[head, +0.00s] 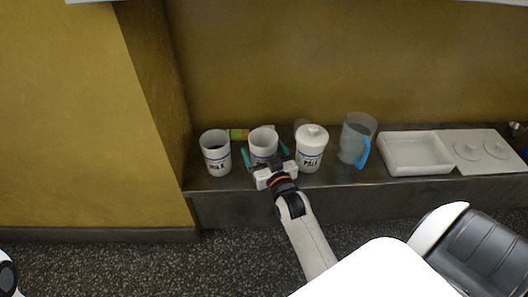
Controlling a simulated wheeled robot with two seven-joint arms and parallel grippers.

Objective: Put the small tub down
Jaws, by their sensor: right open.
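A small white open tub (263,137) stands upright on the grey ledge (345,185). Its label is mostly hidden behind my right gripper. My right gripper (265,158) is open, with one teal finger on each side of this tub. I cannot tell whether the fingers touch it. A similar open white tub (215,141) with dark contents and a printed label stands to the left. A white tub with a lid (311,150) stands to the right. My left gripper is not in view.
A clear jug (355,137) with a blue handle stands right of the lidded tub. Further right are a white tray (415,155) and a white panel with two round lids (480,150). A green and orange item (238,134) lies behind the tubs. A yellow wall rises behind.

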